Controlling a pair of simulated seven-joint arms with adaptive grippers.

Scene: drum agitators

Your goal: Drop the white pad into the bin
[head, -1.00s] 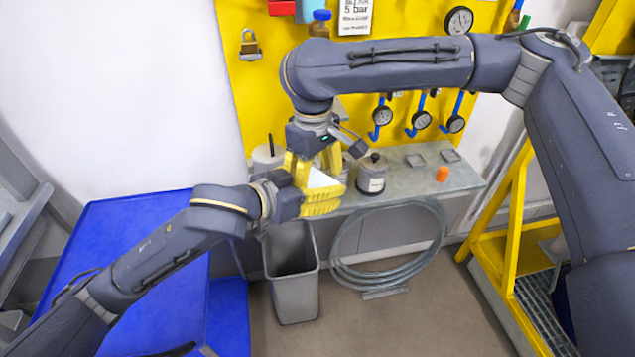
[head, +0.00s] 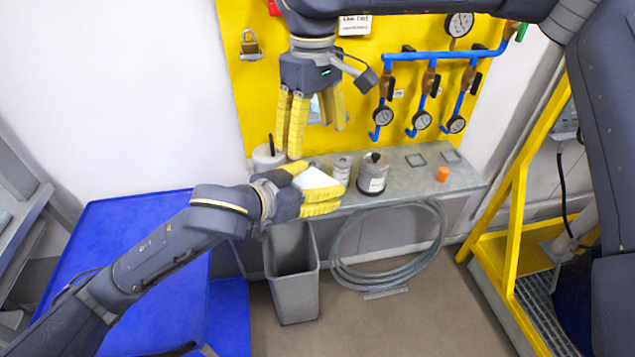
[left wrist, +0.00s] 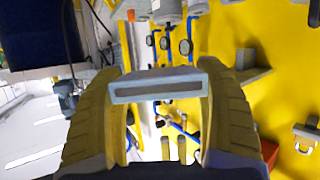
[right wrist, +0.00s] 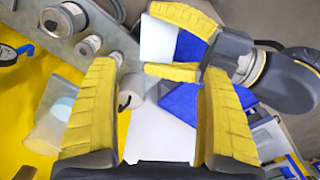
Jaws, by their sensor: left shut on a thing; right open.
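The white pad (head: 315,179) is held between the yellow fingers of my left gripper (head: 322,190), which is shut on it. In the left wrist view the pad (left wrist: 158,86) shows edge-on, spanning the two fingers. It also shows in the right wrist view (right wrist: 158,40). The grey bin (head: 296,292) stands open on the floor, below the left gripper and slightly left of it. My right gripper (head: 315,140) is open and empty, pointing down above the left gripper, apart from the pad.
A metal bench (head: 410,178) behind carries a grey canister (head: 372,177), a small can (head: 341,170), a white container (head: 268,158) and an orange cap (head: 442,174). A hose coil (head: 388,282) leans right of the bin. A blue table (head: 130,240) stands left.

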